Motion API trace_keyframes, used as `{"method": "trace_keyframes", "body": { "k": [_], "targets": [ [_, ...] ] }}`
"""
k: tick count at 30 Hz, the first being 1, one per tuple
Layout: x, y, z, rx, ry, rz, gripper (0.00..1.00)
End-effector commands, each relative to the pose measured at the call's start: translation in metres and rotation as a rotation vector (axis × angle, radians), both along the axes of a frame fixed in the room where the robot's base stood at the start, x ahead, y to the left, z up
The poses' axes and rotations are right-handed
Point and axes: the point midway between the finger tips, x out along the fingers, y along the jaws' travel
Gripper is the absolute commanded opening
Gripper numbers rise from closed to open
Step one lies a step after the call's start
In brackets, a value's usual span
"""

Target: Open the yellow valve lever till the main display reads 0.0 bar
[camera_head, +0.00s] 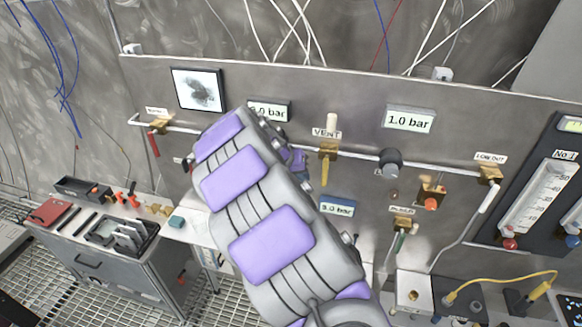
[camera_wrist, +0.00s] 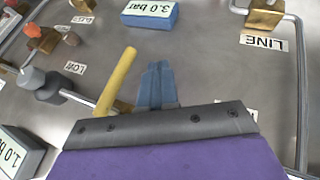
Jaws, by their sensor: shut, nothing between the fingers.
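The yellow valve lever (camera_head: 325,170) hangs down under the VENT label (camera_head: 326,133) on the panel. In the wrist view the yellow lever (camera_wrist: 122,76) is just left of my gripper (camera_wrist: 157,72), with a small gap visible between them. The gripper's blue-grey fingers are shut and empty. In the head view my arm hides most of the gripper. A white display (camera_head: 409,119) reads 1.0 bar. Another display (camera_head: 271,111) is partly hidden by my arm, its first digit unclear. A blue-framed display (camera_wrist: 150,15) reads 3.0 bar. No display is labelled as main.
A grey round knob (camera_head: 390,163) sits on the pipe right of the lever. A tool cart (camera_head: 105,265) stands at the lower left. Pipes run along the panel.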

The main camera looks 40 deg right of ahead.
Motion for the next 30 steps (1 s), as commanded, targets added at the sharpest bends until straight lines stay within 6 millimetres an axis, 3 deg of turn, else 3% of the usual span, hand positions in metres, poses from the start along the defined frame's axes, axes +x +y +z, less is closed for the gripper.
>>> {"method": "trace_keyframes", "body": {
  "k": [4,9,30],
  "targets": [
    [-0.014,-0.015,0.003,-0.001,0.001,-0.005,0.00],
    [-0.019,-0.022,0.002,-0.001,-0.001,-0.002,0.00],
    [-0.020,-0.024,0.000,-0.036,0.041,-0.001,0.00]
  ]
}}
